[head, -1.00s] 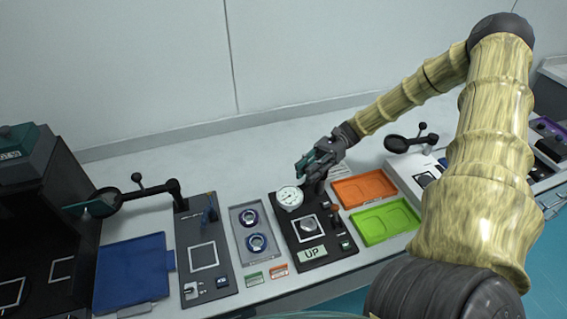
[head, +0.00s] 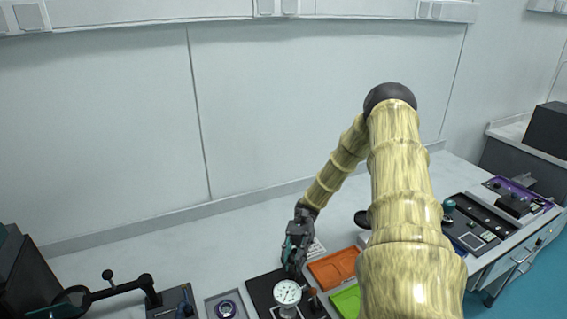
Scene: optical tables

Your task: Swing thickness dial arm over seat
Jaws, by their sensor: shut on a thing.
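The thickness dial (head: 287,292), a round white-faced gauge with a dark pointer, is over the black station plate (head: 259,288) near the bottom edge of the head view. My gripper (head: 291,263) is just behind the dial, pointing down, and is shut on the dial arm, which its fingers mostly hide. A pale part shows directly below the dial. I cannot tell whether it is the seat, as the front of the station is cut off by the picture edge.
An orange tray (head: 335,267) and a green tray (head: 346,301) lie right of the station. A dark fixture with a ring-ended arm (head: 120,289) stands left. A grey holder (head: 226,305) sits between. My arm hides part of the right bench. Bench behind is clear.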

